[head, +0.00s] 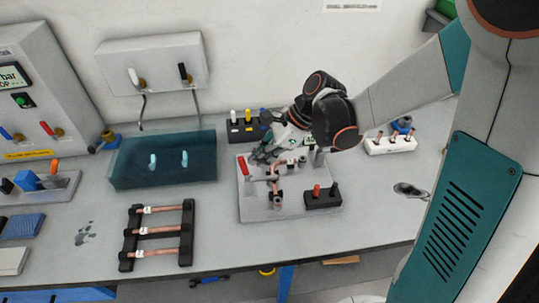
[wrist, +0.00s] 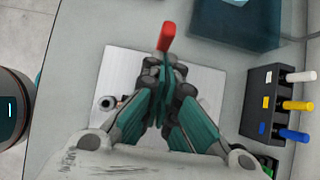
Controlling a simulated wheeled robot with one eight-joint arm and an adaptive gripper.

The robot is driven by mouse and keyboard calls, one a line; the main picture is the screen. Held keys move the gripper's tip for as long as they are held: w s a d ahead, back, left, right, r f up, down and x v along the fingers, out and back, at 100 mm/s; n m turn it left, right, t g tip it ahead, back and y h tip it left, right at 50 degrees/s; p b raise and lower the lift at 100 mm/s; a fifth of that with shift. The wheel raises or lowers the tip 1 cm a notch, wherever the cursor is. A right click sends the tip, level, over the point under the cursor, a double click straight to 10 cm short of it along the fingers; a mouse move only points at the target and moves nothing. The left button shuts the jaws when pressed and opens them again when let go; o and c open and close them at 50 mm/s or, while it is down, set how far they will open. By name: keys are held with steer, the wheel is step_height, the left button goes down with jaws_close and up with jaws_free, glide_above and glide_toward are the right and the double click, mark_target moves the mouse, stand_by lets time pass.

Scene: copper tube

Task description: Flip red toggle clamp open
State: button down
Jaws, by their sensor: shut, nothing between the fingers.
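The red toggle clamp handle (head: 242,165) stands up at the left edge of a light metal plate (head: 285,210). In the wrist view the red handle (wrist: 166,37) is just beyond my fingertips. My gripper (head: 260,156) is shut and empty, low over the plate, right beside the handle. In the wrist view my fingers (wrist: 162,72) come together at the lower end of the handle; I cannot tell whether they touch it. The clamp's lower parts are mostly hidden by my fingers there. A copper tube (head: 276,183) sits in a fixture on the plate.
A black block with red and dark pieces (head: 322,197) stands on the plate's right. A black holder with coloured pegs (head: 247,130) is behind it. A rack of copper tubes (head: 155,232) and a teal tray (head: 165,172) are to the left.

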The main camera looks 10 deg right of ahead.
steer(key=shift+a+r, duration=0.1)
steer(key=shift+a, duration=0.05)
stand_by(0.3)
steer(key=shift+a+h, duration=0.25)
steer(key=shift+h, duration=0.05)
steer(key=shift+a+r+p, duration=0.1)
steer(key=shift+p, duration=0.2)
steer(key=shift+a+r+h+p, duration=0.2)
steer(key=shift+a+h+p, duration=0.25)
steer(key=shift+a+h, duration=1.05)
steer(key=shift+h, duration=0.2)
steer(key=a+f+h+b, duration=0.3)
steer(key=a+f, duration=0.1)
steer(key=a, duration=0.3)
steer(key=shift+w+a+f+h, duration=0.15)
steer(key=shift+a+h, duration=0.15)
steer(key=shift+a, duration=0.1)
steer(key=shift+f, duration=0.1)
